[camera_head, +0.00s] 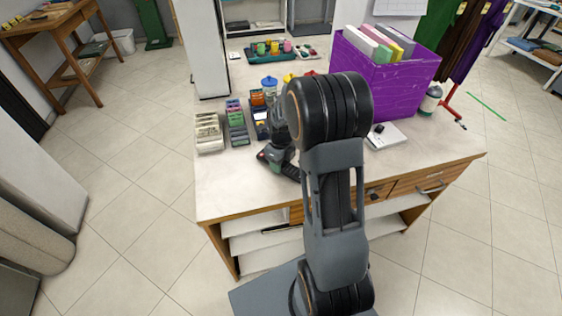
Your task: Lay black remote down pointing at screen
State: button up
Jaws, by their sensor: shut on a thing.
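My arm rises in front of the counter (235,190), and its thick black elbow hides part of the middle. My gripper (276,152) shows only partly, left of the elbow, low over the counter's front half. It is shut on a dark thing, which may be the black remote; the fingers and the thing blend together, so its outline and pointing direction cannot be told. A small red patch shows at the left of this dark cluster. No screen can be made out clearly.
Card or slip trays (208,134) stand left of my gripper. A purple box (385,88) with folders stands at the back right, with a white pad (386,136) in front and a bottle (430,98) beside it. The counter's front left is clear.

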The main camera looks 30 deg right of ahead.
jog(key=shift+f, duration=0.15)
jog(key=o, duration=0.6)
jog(key=shift+f, duration=0.1)
jog(key=o, duration=0.5)
